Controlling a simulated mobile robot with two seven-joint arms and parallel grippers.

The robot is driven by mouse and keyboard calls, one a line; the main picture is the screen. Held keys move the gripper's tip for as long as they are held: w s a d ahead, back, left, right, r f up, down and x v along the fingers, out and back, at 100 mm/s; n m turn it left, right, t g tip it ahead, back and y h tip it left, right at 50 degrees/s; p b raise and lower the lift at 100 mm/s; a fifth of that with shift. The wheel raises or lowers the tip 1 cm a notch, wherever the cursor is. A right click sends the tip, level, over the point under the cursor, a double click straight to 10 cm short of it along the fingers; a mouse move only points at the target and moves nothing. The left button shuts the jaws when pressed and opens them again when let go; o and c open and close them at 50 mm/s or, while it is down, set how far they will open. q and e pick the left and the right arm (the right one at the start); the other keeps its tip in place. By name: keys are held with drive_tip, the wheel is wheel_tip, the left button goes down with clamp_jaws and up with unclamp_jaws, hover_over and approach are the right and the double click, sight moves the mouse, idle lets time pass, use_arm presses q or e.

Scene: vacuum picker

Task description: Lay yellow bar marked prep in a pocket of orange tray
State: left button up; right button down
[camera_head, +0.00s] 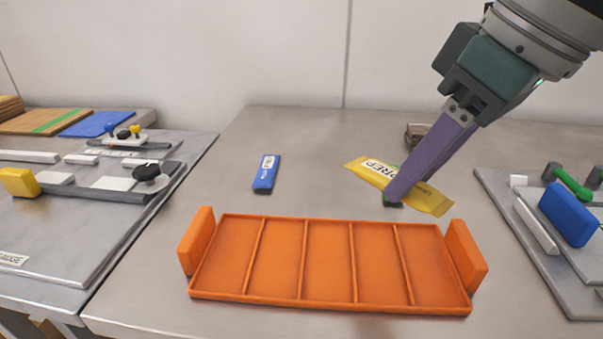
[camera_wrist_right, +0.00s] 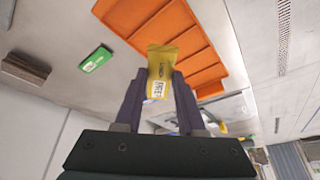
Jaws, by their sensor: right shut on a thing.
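The yellow bar marked prep (camera_head: 376,175) is held in the air above the table, behind the right part of the orange tray. My right gripper (camera_head: 400,190) is shut on its middle; the bar also shows between the fingers in the right wrist view (camera_wrist_right: 160,72). In the head view the bar is tilted, its right end lower. The orange tray (camera_head: 330,302) lies on the table with several long pockets side by side and a raised block at each end. All its pockets look empty. My left gripper is not in view.
A blue bar (camera_head: 265,174) lies behind the tray's left part. A green bar (camera_wrist_right: 96,59) and a brown block (camera_head: 417,133) lie behind its right part. Fixtures with a yellow block (camera_head: 19,182) stand left, and one with a blue block (camera_head: 568,215) stands right.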

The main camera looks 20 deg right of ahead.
drive_tip(key=b, duration=0.2)
hover_over(383, 266)
drive_tip(key=s, duration=0.1)
drive_tip(key=f, duration=0.6)
drive_tip(key=shift+s+d+f, duration=0.1)
drive_tip(key=shift+d+f, duration=0.1)
drive_tip(key=shift+f, duration=0.05)
wheel_tip(383, 266, down, 4)
drive_tip(key=shift+f+b, duration=0.2)
drive_tip(key=shift+b, duration=0.35)
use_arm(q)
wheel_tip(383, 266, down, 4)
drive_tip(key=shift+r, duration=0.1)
use_arm(e)
drive_tip(key=c, duration=0.5)
unclamp_jaws()
use_arm(q)
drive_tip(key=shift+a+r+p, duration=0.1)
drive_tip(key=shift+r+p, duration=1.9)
drive_tip(key=shift+p, duration=0.1)
use_arm(e)
drive_tip(key=v, duration=1.2)
drive_tip(key=shift+r, duration=0.15)
